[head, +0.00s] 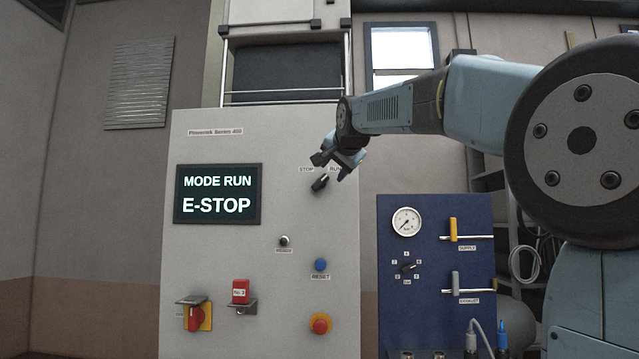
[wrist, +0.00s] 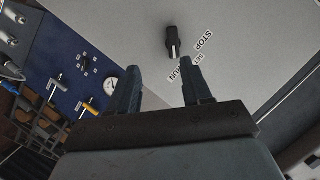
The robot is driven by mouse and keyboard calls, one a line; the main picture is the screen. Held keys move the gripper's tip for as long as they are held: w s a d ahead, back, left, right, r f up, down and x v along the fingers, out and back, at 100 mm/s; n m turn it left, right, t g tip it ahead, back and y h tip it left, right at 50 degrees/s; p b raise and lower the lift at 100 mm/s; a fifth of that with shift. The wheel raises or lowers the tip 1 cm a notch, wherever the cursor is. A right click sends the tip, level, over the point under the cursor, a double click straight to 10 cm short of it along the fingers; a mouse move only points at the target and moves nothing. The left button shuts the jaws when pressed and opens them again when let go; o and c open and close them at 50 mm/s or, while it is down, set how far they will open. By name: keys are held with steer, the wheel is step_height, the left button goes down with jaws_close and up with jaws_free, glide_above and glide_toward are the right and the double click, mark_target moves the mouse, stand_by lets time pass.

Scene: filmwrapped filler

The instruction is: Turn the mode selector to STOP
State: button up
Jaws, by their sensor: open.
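The mode selector (head: 320,183) is a small black knob on the grey cabinet front, below the STOP and RUN labels. It is tilted, upper end to the right, toward RUN. In the wrist view the knob (wrist: 171,41) has a white mark on its end toward the RUN label; STOP and SET labels lie to its right. My gripper (head: 332,168) is close to the knob, up and to its right, partly covering the RUN label. In the wrist view my gripper (wrist: 160,75) has its two fingers apart, nothing between them; the knob stands beyond the fingertips.
The display (head: 217,194) reads MODE RUN and E-STOP. Below are a READY lamp (head: 284,241), a blue RESET button (head: 320,265), a red mushroom button (head: 320,324) and a red-yellow switch (head: 196,316). A blue gauge panel (head: 437,225) stands at right.

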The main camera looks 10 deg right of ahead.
mark_target(321, 181)
steer(key=shift+m, duration=0.3)
steer(key=r+x, duration=0.1)
steer(key=x, duration=0.8)
steer(key=w+r+x, duration=0.1)
steer(key=x, duration=0.4)
steer(key=shift+w+a+r, duration=0.2)
steer(key=shift+a+r, duration=0.05)
steer(key=shift+r, duration=0.05)
steer(key=shift+c, duration=0.4)
jaws_close()
